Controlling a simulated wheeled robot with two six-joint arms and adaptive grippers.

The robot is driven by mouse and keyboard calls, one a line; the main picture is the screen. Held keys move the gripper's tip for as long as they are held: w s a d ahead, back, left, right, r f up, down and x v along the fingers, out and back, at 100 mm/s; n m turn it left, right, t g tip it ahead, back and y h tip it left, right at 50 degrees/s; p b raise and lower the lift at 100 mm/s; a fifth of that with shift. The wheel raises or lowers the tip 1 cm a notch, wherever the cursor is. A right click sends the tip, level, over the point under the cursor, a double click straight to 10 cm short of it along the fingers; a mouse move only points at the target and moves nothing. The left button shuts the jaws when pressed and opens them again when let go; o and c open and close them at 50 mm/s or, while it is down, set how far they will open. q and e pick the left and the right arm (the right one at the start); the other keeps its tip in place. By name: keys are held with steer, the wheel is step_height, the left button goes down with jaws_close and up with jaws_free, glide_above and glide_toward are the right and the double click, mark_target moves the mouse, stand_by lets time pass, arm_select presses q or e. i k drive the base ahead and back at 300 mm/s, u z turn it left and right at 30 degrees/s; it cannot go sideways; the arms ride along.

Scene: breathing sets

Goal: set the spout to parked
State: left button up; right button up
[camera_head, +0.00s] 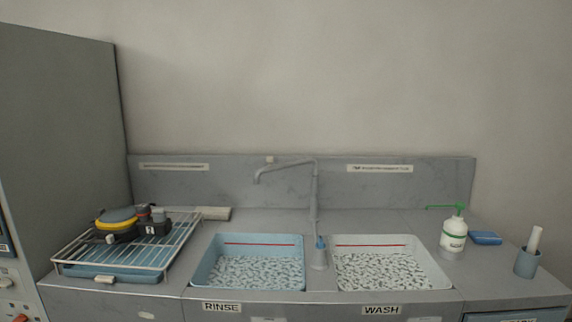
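The grey spout (285,165) reaches left from the top of a tall upright pipe (314,205). Its downturned tip is at the left end, above and behind the RINSE basin (207,262) in the picture. The pipe rises from a grey tap base (318,260) between the two basins. A small blue part (320,242) sits on the tap base. Neither of my grippers is in view.
The WASH basin (444,283) is right of the tap. A wire rack (70,263) with breathing gear stands at left by a tall grey cabinet (60,130). A pump bottle (453,236), blue sponge (486,238) and blue cup (527,263) stand at right.

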mark_target(269, 168)
steer(key=k, duration=0.45)
steer(key=z, duration=0.7)
steer(key=i, duration=1.4)
steer(key=u, duration=0.45)
